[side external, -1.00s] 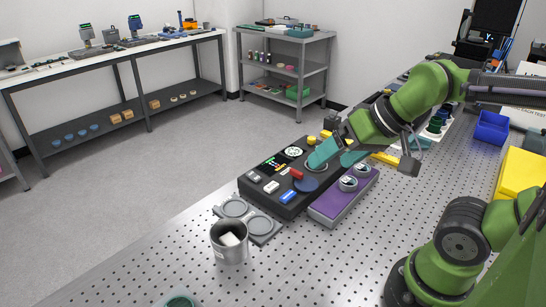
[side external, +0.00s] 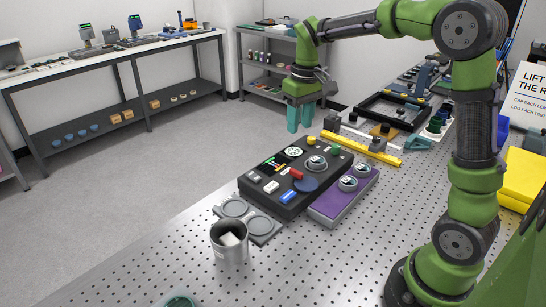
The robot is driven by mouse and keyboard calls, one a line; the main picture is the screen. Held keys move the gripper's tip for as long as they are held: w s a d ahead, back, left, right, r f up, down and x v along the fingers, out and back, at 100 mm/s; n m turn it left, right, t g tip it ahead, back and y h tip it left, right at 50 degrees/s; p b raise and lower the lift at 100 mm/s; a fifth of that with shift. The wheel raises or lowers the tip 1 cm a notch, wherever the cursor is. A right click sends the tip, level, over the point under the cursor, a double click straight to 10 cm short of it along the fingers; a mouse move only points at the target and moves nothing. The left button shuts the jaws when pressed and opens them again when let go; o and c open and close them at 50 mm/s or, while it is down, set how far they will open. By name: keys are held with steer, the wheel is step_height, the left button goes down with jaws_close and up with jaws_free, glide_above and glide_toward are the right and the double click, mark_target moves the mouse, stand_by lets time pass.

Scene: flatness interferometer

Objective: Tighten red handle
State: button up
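The red handle (side external: 297,174) is a small red bar on top of the black instrument box (side external: 272,208), left of a dark blue round disc (side external: 306,184). A grey round piece (side external: 316,163) sits on the box, just behind and right of the handle. My gripper (side external: 300,128) points down with teal fingers, raised behind the box and away from the handle. The fingers stand apart with a narrow gap and nothing shows between them.
A purple block (side external: 330,216) with two grey round pieces stands right of the box. A grey two-ring holder (side external: 262,228) and a metal cup (side external: 230,247) are in front. A yellow bar (side external: 362,148) and a black frame (side external: 393,108) lie behind.

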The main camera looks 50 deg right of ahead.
mark_target(297, 171)
steer(key=shift+n+g, duration=0.4)
steer(key=shift+n, duration=0.4)
steer(key=f, duration=1)
steer(key=w+d+f, duration=0.1)
steer(key=f, duration=0.4)
steer(key=shift+f, duration=0.1)
jaws_close()
